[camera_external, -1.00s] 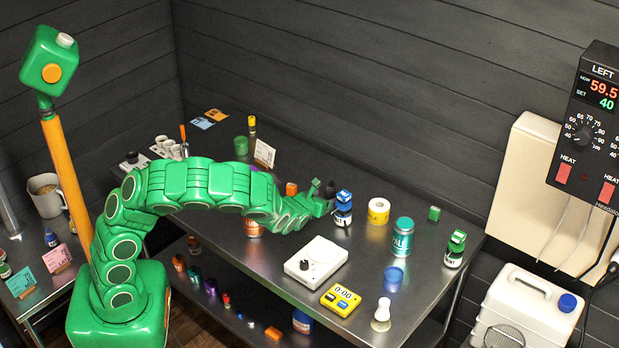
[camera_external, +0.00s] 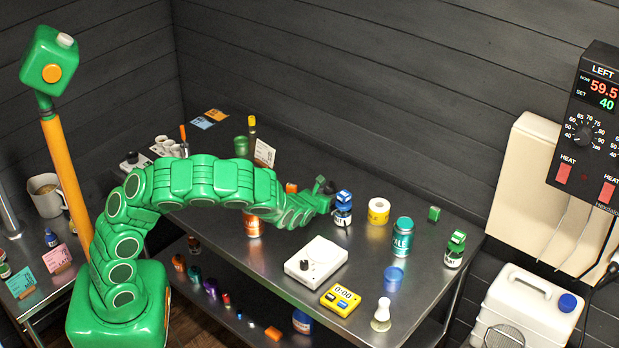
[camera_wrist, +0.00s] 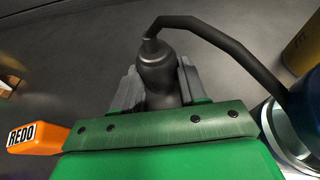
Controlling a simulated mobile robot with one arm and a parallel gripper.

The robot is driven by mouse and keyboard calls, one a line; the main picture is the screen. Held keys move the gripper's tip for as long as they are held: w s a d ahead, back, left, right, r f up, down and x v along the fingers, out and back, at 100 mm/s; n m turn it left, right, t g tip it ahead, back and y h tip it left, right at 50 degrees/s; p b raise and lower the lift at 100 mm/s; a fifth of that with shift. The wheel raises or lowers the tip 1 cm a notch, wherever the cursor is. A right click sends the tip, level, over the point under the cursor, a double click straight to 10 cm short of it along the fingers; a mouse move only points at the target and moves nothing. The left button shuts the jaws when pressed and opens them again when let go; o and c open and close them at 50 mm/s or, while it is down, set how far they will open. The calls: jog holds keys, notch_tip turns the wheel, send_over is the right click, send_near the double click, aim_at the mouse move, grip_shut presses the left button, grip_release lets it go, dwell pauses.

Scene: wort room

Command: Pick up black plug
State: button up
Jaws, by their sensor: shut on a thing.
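The black plug (camera_wrist: 160,72) sits between the two fingers of my gripper (camera_wrist: 160,88) in the wrist view, and the gripper is shut on it. A black cord or arm runs from the plug's tip and bends to the right. In the external view my gripper (camera_external: 325,197) is above the steel table, just left of the blue-capped bottle (camera_external: 343,208). The plug is small and dark there, and its lower part is hidden by the fingers. I cannot tell whether it touches the table.
An orange block marked REDO (camera_wrist: 36,137) lies close to my gripper's left in the wrist view. Bare table lies behind.

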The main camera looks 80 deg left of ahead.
jog(key=shift+c, duration=0.7)
jog(key=shift+r, duration=0.2)
